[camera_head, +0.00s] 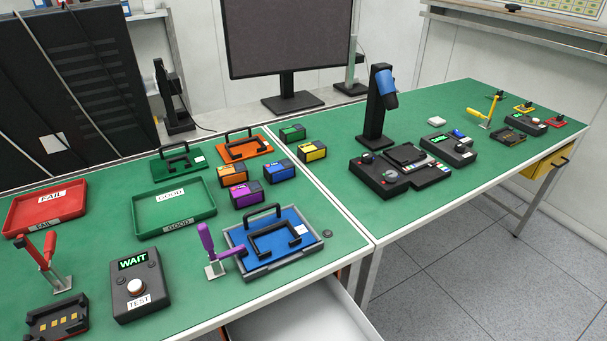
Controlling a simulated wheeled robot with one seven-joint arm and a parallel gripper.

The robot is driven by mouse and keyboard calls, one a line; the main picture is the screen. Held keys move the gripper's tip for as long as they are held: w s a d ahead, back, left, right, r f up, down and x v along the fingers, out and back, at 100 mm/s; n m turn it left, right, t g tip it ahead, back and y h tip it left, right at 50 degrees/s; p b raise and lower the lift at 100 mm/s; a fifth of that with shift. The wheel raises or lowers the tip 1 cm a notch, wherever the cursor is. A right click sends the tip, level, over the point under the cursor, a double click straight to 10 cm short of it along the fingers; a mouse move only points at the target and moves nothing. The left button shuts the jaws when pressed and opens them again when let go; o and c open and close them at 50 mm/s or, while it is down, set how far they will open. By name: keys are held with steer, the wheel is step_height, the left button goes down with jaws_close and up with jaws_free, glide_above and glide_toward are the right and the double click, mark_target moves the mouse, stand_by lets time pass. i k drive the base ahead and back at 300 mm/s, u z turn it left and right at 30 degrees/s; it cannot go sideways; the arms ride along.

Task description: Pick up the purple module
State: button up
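The purple module (243,196) is a small box with a purple body and a dark end. It sits on the green table in the middle of the view, just right of the green GOOD tray. The orange module (230,175) stands right behind it, and the blue module (280,172) is close by on its right. It stands clear of the blue fixture plate (290,236) in front of it. My gripper is not in view.
A yellow module (313,151) and a green module (292,133) stand farther back. A purple-handled clamp (207,241) stands upright in front. The GOOD tray (143,228) and red FAIL tray (17,221) are empty. A monitor (290,40) stands behind.

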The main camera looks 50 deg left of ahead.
mark_target(242, 196)
steer(key=i, duration=2.6)
steer(key=u, duration=4.3)
steer(key=i, duration=1)
